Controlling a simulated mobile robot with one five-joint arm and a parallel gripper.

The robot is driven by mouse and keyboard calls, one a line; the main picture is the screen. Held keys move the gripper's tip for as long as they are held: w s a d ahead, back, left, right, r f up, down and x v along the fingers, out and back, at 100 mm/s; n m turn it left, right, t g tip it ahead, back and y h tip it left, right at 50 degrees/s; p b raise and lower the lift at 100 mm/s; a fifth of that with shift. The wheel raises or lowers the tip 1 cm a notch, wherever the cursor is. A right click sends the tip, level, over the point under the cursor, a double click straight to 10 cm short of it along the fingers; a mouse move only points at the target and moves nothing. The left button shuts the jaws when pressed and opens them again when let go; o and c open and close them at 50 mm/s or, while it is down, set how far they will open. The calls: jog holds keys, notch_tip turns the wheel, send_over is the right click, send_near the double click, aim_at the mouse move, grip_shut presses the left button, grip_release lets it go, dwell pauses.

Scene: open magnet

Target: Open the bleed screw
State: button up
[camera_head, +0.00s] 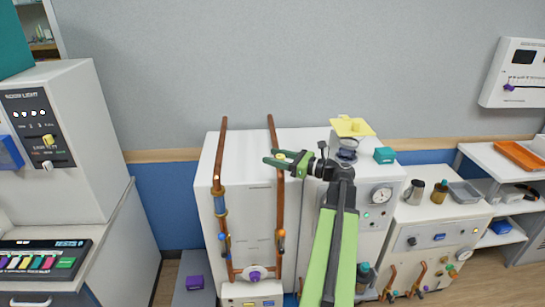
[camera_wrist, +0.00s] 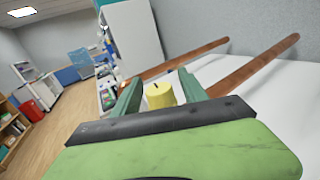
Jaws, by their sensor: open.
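My gripper (camera_head: 274,157) reaches left in the head view, in front of the right copper pipe (camera_head: 275,200) on the white cabinet. Its two green fingers are apart. In the wrist view, a short yellow cylinder (camera_wrist: 160,96) with a small dark mark on top stands between the open fingers (camera_wrist: 158,78). It looks like the bleed screw, but I cannot be sure. Gaps seem to show beside it, so no grip is seen. In the head view the fingers mostly hide it.
A left copper pipe (camera_head: 219,165) with a brass fitting rises beside the right one. Small valves with blue and orange parts sit lower down. A yellow object (camera_head: 352,127) and a teal box (camera_head: 384,155) are on the cabinet's right side. The wall stands close behind.

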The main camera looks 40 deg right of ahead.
jog(key=shift+w+a, duration=0.15)
jog(key=shift+w, duration=0.25)
grip_shut()
jog(key=shift+s+a+n+g+y, duration=0.1)
jog(key=shift+a+n+g+y, duration=0.1)
jog(key=shift+n+g+y, duration=0.7)
jog(key=shift+t, duration=0.3)
grip_release()
